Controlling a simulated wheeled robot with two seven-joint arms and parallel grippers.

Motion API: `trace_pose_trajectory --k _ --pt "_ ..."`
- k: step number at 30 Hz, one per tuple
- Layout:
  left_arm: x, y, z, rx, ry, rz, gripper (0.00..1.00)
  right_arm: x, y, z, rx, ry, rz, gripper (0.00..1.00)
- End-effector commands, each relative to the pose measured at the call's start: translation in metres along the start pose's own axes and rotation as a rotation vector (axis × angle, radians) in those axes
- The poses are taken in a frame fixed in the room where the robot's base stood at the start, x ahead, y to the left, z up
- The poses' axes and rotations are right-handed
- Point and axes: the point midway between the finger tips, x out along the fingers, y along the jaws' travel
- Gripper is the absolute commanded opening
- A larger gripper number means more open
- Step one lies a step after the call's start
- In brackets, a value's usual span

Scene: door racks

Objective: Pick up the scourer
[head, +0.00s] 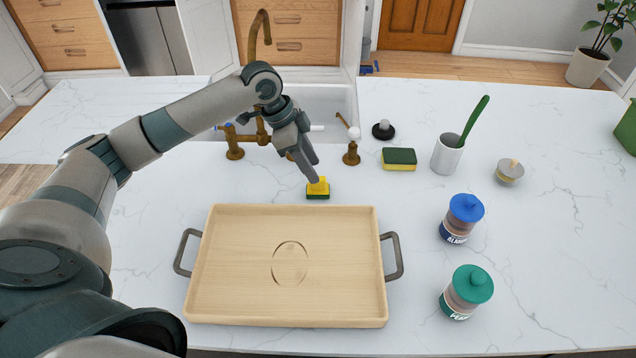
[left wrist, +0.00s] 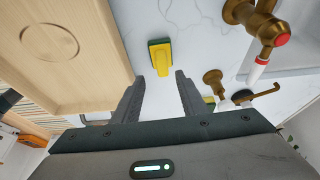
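The scourer, a small yellow block with a raised yellow grip and a dark green pad below, stands on the white counter just behind the tray in the head view (head: 318,189). In the left wrist view the scourer (left wrist: 160,52) lies just beyond the fingertips, between their lines. My left gripper (head: 313,172) points down at it from above and behind; its fingertips partly overlap the scourer in the head view. In the left wrist view my left gripper (left wrist: 160,76) is open, with nothing between its fingers. My right gripper is not in view.
A wooden tray (head: 230,290) lies in front of the scourer. A brass tap (head: 245,140) and sink are behind. To the right are a yellow-green sponge (head: 399,159), a white cup (head: 446,156) with a green-handled tool, a blue-lidded jar (head: 461,218) and a green-lidded jar (head: 466,292).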

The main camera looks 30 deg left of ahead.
Motion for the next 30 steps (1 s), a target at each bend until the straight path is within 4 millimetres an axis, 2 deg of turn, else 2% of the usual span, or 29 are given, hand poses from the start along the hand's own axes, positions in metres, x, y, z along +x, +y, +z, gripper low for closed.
trace_pose_trajectory --k 5,14,19,30 --pt "0.01 0.0 0.0 0.0 0.0 0.0 0.39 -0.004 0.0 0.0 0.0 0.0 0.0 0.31" --pt "0.011 0.0 0.0 0.0 0.0 0.0 0.39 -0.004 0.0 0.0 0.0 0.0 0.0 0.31" --pt "0.016 -0.001 0.001 -0.002 -0.001 0.001 0.39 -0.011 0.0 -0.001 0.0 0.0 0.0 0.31" --pt "0.056 -0.006 0.005 -0.001 0.0 0.0 0.39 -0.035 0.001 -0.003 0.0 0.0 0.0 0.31"
